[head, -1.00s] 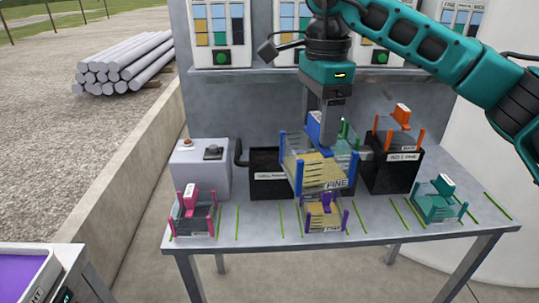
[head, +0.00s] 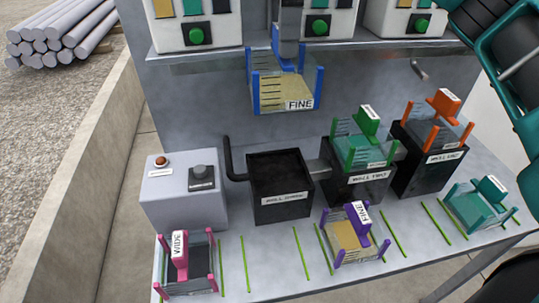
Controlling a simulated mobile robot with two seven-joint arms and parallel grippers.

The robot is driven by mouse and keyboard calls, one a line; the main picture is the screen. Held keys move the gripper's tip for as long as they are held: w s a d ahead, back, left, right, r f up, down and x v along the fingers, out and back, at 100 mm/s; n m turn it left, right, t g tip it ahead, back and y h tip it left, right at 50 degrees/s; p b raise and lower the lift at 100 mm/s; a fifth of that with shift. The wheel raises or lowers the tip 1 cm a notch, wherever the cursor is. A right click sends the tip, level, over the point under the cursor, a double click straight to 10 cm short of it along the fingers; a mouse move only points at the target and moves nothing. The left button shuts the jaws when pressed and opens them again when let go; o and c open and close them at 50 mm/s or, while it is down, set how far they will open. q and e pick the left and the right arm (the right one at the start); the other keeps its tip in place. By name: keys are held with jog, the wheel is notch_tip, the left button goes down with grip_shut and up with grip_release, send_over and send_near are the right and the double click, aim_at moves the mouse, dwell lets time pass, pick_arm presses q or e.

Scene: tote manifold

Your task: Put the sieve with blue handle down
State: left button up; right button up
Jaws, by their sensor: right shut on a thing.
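The sieve with blue handle (head: 284,96) has blue corner posts, a yellowish mesh and a label reading FINE. It hangs in the air in front of the grey back panel, above and behind the open black box (head: 281,182) in the picture. My right gripper (head: 288,46) is shut on its blue handle from above. The gripper's upper part is cut off by the top edge. The sieve looks about level and touches nothing below. My left gripper is not in view.
Green (head: 362,146) and orange (head: 436,127) sieves sit on black boxes at right. Pink (head: 186,265), purple (head: 352,238) and teal (head: 480,204) sieves stand along the table front (head: 270,262). A grey control box (head: 184,194) stands left. Green lines mark free table strips between the front sieves.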

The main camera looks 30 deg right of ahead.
notch_tip(320, 180, down, 20)
jog(key=b, duration=0.1)
dwell(0.4)
jog(key=shift+f+b, duration=0.15)
jog(key=shift+b, duration=0.2)
jog(key=o, duration=1.5)
jog(key=shift+s, duration=0.1)
